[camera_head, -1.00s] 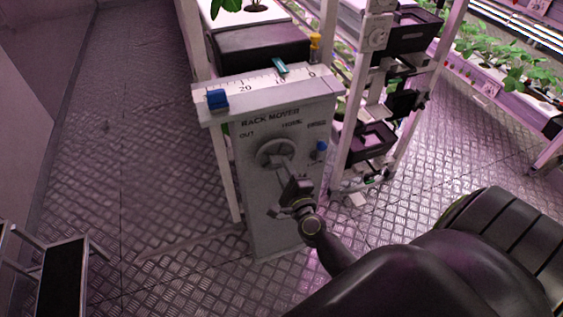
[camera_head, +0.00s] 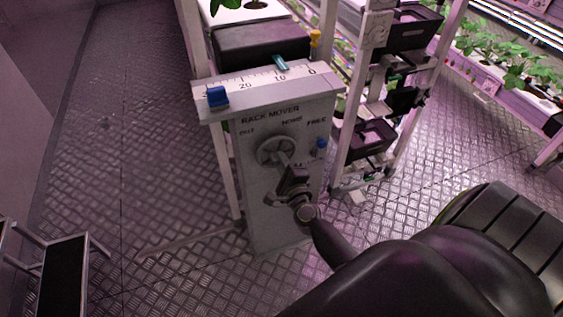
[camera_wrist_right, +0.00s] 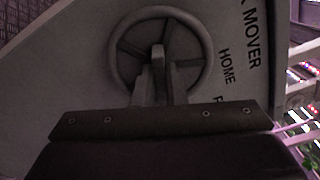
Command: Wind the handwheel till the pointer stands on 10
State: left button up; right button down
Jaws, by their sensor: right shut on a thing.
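The grey handwheel (camera_head: 261,155) is on the front panel of the rack mover (camera_head: 262,205). It also shows in the right wrist view (camera_wrist_right: 117,60), with rim and spokes. My right gripper (camera_head: 284,163) is at the wheel from the front, its fingers shut on the handwheel's grip; in the wrist view the fingers (camera_wrist_right: 158,80) partly hide the grip. A white scale (camera_head: 262,84) marked 20, 10 and 0 runs along the top. A teal pointer (camera_head: 280,63) stands at its back edge, close to the 10; exact alignment is hard to tell. My left gripper is out of view.
A blue block (camera_head: 217,96) sits at the scale's left end. A blue knob (camera_head: 320,144) is below the word FREE, right of the wheel. A dark planter box (camera_head: 262,47) is behind. A step stool (camera_head: 62,275) stands lower left; the left floor is clear.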

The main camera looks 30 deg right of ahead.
jog(key=shift+n, duration=0.3)
jog(key=shift+n+p, duration=5.85)
jog(key=shift+n, duration=4.75)
jog(key=shift+f, duration=0.1)
jog(key=c, duration=1.5)
grip_release()
jog(key=shift+s, duration=0.1)
